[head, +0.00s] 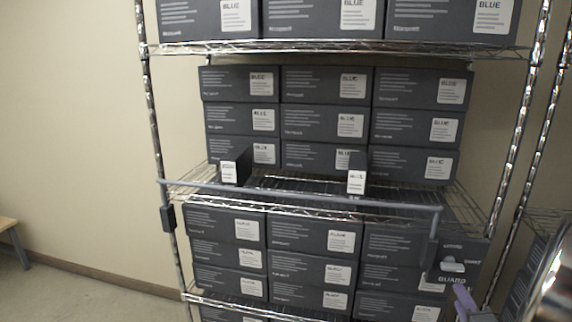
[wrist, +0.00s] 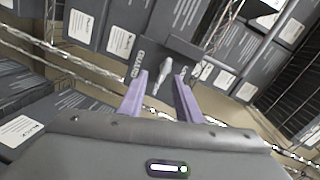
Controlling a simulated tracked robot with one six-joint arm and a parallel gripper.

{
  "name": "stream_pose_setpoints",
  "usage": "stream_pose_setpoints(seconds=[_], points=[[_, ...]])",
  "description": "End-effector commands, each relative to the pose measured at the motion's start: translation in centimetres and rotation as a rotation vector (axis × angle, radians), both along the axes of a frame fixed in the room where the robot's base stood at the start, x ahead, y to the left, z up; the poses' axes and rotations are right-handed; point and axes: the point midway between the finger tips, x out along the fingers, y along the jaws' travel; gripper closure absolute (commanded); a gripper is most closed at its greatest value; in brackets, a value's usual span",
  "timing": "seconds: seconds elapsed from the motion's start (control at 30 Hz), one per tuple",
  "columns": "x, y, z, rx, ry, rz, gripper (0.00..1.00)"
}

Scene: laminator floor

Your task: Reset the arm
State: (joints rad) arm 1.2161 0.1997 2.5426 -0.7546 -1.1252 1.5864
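My gripper (wrist: 160,75) shows in the wrist view with its two purple fingers spread apart and nothing held between them. In the head view one purple finger of my gripper (head: 463,300) shows at the lower right, just below a dark panel marked GUARD (head: 452,281). A small pale lever (head: 452,265) sits on that panel. In the wrist view the pale lever (wrist: 166,68) lies ahead of and between the fingertips; I cannot tell whether they touch it. A grey guard bar (head: 300,196) spans the front of the rack's middle shelf.
A chrome wire rack holds stacked dark boxes (head: 237,84) with white BLUE labels. Two small dark boxes (head: 229,172) stand near the middle shelf's front, behind the bar. The floor (head: 80,298) at left is clear, with a wooden bench (head: 9,225) at the edge.

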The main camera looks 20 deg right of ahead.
Motion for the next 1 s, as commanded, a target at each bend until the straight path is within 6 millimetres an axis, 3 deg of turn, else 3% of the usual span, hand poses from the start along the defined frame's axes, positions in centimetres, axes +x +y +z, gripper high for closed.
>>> stream_pose_setpoints(seconds=[0.2, 0.5, 0.77, 1.0], points=[[3.8, 2.7, 1.4, -0.158, 0.227, 0.043, 0.69], [7.0, 7.8, 3.2, -0.339, 0.506, 0.128, 0.69], [8.1, 14.0, 4.7, -0.467, 0.713, 0.252, 0.69], [7.5, 20.9, 5.8, -0.572, 0.875, 0.421, 0.69]])
